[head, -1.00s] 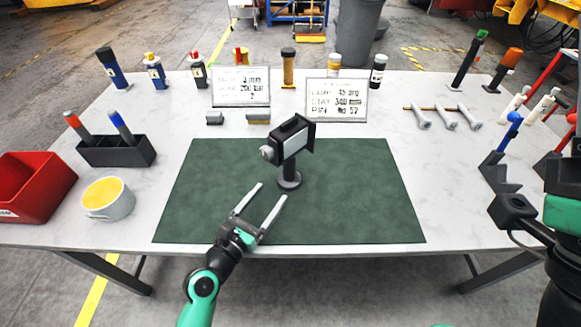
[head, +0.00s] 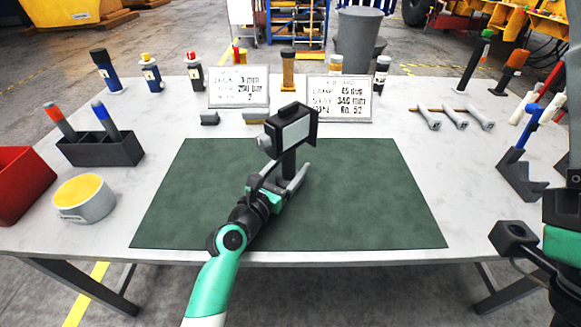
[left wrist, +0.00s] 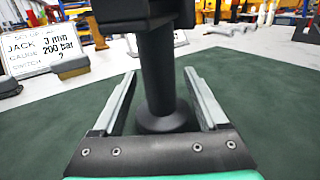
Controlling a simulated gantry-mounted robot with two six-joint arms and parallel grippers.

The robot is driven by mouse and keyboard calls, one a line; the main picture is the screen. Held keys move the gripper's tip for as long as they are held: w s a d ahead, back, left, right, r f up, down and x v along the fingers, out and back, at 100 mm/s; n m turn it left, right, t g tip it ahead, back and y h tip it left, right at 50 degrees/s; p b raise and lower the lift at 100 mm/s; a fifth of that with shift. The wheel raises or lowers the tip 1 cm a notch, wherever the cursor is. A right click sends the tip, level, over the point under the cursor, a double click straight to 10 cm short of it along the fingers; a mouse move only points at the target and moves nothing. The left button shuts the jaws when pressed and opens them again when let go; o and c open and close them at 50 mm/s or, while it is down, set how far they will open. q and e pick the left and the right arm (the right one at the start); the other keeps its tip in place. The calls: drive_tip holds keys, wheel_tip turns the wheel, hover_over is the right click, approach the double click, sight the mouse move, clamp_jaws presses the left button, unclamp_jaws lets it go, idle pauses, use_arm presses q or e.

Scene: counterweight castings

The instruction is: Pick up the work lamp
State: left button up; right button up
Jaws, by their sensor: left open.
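The work lamp (head: 289,132) stands upright on the green mat (head: 379,205), with a black boxy head and a dark post. In the left wrist view its post (left wrist: 159,75) and round base (left wrist: 166,121) show between my fingers; the top of its head is cut off. My left gripper (head: 281,182) is open, with one finger on each side of the post. Gaps show between the post and both fingers. My right gripper (head: 537,188) is at the right edge; I cannot tell whether its jaws are open.
Two printed signs (head: 239,87) (head: 338,98) and two small blocks stand behind the mat. A black holder (head: 98,150) with two markers, a yellow-topped cup (head: 84,198) and a red bin (head: 22,182) are at the left. The mat's right part is clear.

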use_arm(q)
clamp_jaws()
idle(0.3)
idle(1.0)
drive_tip(key=shift+r, duration=0.15)
